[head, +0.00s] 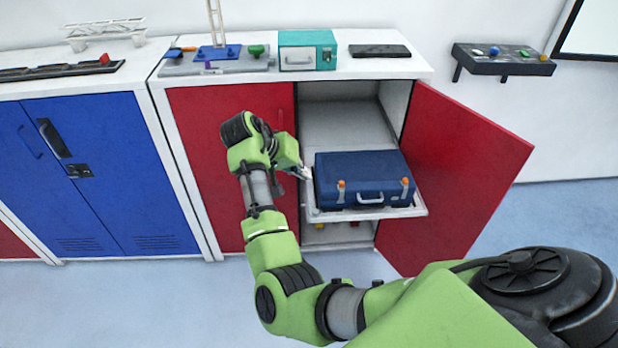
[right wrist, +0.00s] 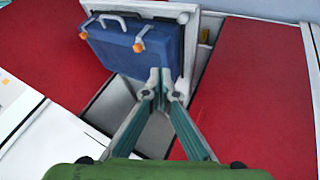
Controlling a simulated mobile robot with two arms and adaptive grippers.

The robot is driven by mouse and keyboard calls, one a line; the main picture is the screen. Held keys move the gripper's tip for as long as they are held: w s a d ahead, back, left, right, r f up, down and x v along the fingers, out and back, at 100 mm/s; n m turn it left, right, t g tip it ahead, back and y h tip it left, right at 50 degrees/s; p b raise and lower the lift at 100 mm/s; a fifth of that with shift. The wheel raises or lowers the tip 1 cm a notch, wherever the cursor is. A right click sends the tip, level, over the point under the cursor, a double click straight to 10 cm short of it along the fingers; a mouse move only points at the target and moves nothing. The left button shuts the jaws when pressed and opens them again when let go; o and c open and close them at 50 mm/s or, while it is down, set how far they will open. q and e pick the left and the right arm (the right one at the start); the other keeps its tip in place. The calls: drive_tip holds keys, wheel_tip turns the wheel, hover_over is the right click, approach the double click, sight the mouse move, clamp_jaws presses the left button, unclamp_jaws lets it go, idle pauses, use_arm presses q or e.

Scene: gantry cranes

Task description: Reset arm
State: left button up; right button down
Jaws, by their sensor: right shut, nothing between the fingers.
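My right arm reaches from the lower right to the front of the open cabinet in the head view. My right gripper (head: 304,174) is at the left side of the blue case (head: 362,170), near the edge of the pulled-out shelf (head: 400,212). In the right wrist view its fingers (right wrist: 162,78) are shut with nothing between them, just beside the case (right wrist: 135,48). Whether they touch the case or shelf I cannot tell. The case lies flat on the shelf, its handle and orange latches facing out. My left gripper is not in view.
The right red door (head: 455,170) stands wide open; the left red door (head: 205,150) is closed. Blue cabinet doors (head: 120,170) are to the left. A teal box (head: 308,50) and a dark flat device (head: 380,51) stand on the countertop. A control panel (head: 503,59) is on the wall.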

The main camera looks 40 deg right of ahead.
drive_tip(key=shift+s+r, duration=0.1)
drive_tip(key=shift+r, duration=0.1)
idle(0.4)
drive_tip(key=s+a+f+n+t+y, duration=0.1)
drive_tip(key=a+f+n, duration=0.15)
drive_tip(key=f, duration=0.75)
drive_tip(key=s+a+f+n+y, duration=0.1)
drive_tip(key=s+a+f+n, duration=0.15)
drive_tip(key=f, duration=0.75)
drive_tip(key=s+a+f+n+t, duration=0.1)
drive_tip(key=a+f+n, duration=0.15)
drive_tip(key=f, duration=0.75)
drive_tip(key=s+a+f+n+y, duration=0.2)
drive_tip(key=s+a+f+y, duration=0.15)
drive_tip(key=s+f, duration=0.95)
drive_tip(key=s+a+f, duration=0.1)
drive_tip(key=s+f, duration=0.3)
drive_tip(key=s, duration=0.7)
drive_tip(key=s+f+g+y, duration=0.1)
drive_tip(key=s+f, duration=0.3)
drive_tip(key=s, duration=0.7)
drive_tip(key=s+a+f+g+y, duration=0.1)
drive_tip(key=s+f, duration=0.3)
drive_tip(key=s, duration=0.7)
drive_tip(key=shift+s+a+f, duration=0.15)
drive_tip(key=shift+s+a, duration=0.05)
drive_tip(key=shift+a, duration=0.1)
